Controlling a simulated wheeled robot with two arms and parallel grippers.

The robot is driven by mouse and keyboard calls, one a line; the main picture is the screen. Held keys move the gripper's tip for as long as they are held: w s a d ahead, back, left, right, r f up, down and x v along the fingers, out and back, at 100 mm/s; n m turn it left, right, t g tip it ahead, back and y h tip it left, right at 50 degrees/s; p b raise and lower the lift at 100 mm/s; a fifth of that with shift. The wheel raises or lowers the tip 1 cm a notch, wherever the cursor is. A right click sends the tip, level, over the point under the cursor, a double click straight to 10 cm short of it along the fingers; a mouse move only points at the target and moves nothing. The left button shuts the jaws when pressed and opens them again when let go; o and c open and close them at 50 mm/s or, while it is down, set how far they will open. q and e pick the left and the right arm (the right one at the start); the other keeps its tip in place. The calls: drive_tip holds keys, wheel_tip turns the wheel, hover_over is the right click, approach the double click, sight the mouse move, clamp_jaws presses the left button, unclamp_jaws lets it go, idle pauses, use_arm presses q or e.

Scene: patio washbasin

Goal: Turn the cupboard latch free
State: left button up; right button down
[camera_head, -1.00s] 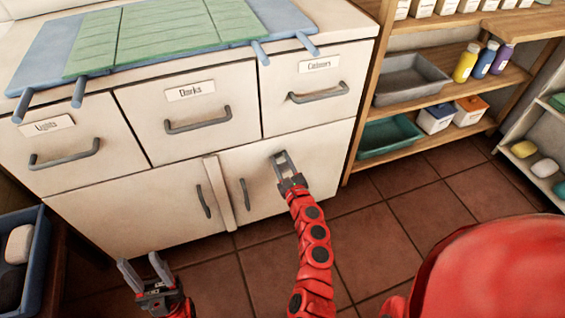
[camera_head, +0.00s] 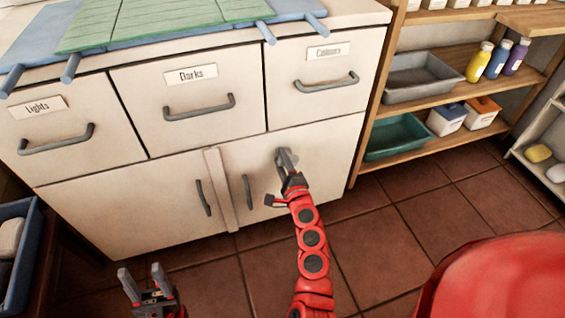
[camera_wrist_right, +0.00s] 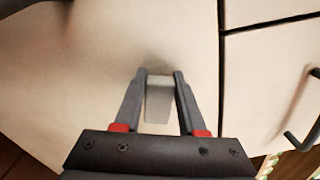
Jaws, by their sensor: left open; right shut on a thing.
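The cupboard latch is a small grey piece (camera_wrist_right: 159,100) on the right cupboard door (camera_head: 325,160). In the head view the gripper mostly hides the latch. Both cupboard doors look closed, with a narrow upright strip (camera_head: 220,190) between them. My left gripper (camera_head: 142,272) is open and empty, low in front of the cupboard at the bottom left.
Upright door handles (camera_head: 247,192) stand close left of my right gripper. Three labelled drawers (camera_head: 190,105) are above the doors. A shelf with a grey tray (camera_head: 420,78) and a green tray (camera_head: 392,138) stands to the right. A blue crate (camera_head: 25,255) is at the left.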

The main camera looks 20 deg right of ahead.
drive_tip(key=shift+f+n+b, duration=0.2)
drive_tip(key=shift+n+b, duration=0.15)
drive_tip(key=shift+n, duration=0.55)
drive_tip(key=shift+f+n+b, duration=0.15)
drive_tip(key=shift+n+b, duration=0.15)
drive_tip(key=shift+n, duration=0.6)
drive_tip(key=shift+c, duration=2.4)
unclamp_jaws()
drive_tip(key=shift+s, duration=0.1)
